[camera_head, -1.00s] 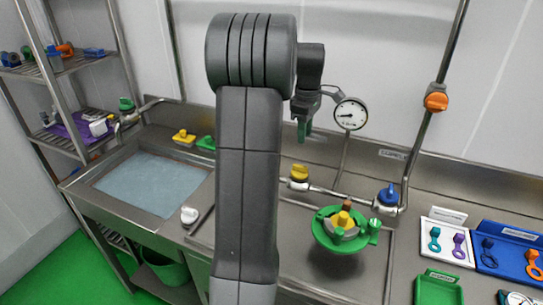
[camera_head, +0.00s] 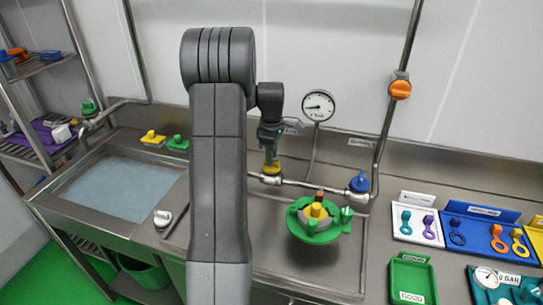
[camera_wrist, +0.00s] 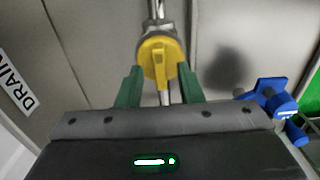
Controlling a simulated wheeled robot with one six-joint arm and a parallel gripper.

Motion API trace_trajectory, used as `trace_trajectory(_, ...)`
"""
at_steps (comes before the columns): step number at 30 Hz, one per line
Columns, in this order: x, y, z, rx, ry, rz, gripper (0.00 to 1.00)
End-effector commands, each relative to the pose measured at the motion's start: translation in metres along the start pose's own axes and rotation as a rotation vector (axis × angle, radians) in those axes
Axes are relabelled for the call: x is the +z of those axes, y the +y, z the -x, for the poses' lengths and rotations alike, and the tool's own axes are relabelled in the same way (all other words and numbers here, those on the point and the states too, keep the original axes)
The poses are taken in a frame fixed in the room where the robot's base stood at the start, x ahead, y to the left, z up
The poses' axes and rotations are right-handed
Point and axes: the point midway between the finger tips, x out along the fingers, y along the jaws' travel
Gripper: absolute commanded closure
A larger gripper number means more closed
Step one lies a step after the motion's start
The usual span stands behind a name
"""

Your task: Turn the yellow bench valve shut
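The yellow bench valve (camera_head: 272,168) sits on the metal pipe along the back of the bench, partly hidden by my gripper. In the wrist view its yellow knob (camera_wrist: 158,60) is round with a raised bar, and the bar lies roughly in line with the pipe (camera_wrist: 156,10). My gripper (camera_wrist: 160,74) is open, with one green finger on each side of the knob's lower part. A gap shows between each finger and the bar. In the head view my gripper (camera_head: 271,160) is right above the valve, pointing down.
A blue valve (camera_head: 359,182) is on the same pipe to the right. A round gauge (camera_head: 318,105) stands behind. An orange valve (camera_head: 400,89) is on the upright pipe. A sink (camera_head: 118,185) is at left.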

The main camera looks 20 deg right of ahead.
Motion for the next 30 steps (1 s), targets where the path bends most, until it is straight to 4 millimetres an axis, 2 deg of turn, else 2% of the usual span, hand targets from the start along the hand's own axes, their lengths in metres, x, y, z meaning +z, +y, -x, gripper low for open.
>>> trace_trajectory(4,0.0,0.0,-0.0087,0.0,0.0,0.0,0.66)
trace_trajectory(12,0.0,0.0,-0.01,0.001,0.0,0.0,0.66)
trace_trajectory(18,0.0,0.0,-0.0099,0.001,0.0,0.0,1.0)
trace_trajectory(30,-0.0001,0.0001,-0.0097,0.001,0.0,-0.05,1.0)
